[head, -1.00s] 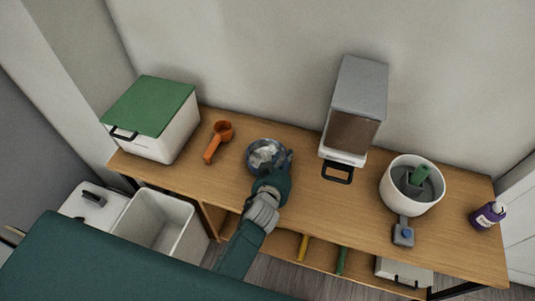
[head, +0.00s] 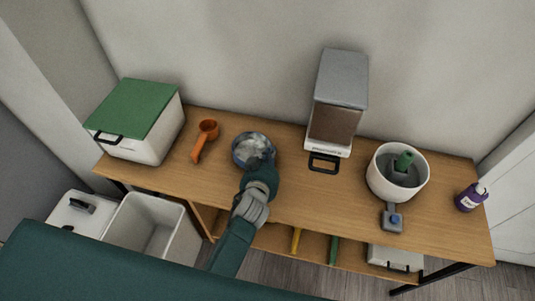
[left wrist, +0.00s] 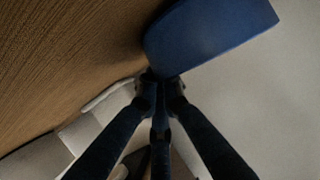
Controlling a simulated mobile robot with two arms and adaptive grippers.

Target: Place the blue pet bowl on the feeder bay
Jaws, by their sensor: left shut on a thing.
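The blue pet bowl (head: 248,146) is at the middle left of the wooden table in the head view, with a grey, shiny inside. My left gripper (head: 264,160) reaches it from the front and is shut on its near right rim. In the left wrist view my gripper's fingers (left wrist: 160,82) meet at the edge of the blue bowl (left wrist: 210,35). I cannot tell whether the bowl touches the table. A feeder (head: 339,105) with a grey top and brown window stands to the right. A black frame (head: 324,163) lies at its front. My right gripper is out of view.
An orange scoop (head: 205,138) and a green-lidded white bin (head: 155,140) are left of the bowl. A white pot (head: 398,182), a small grey-blue item (head: 391,218) and a purple bottle (head: 468,198) are at right. Table between bowl and feeder is clear.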

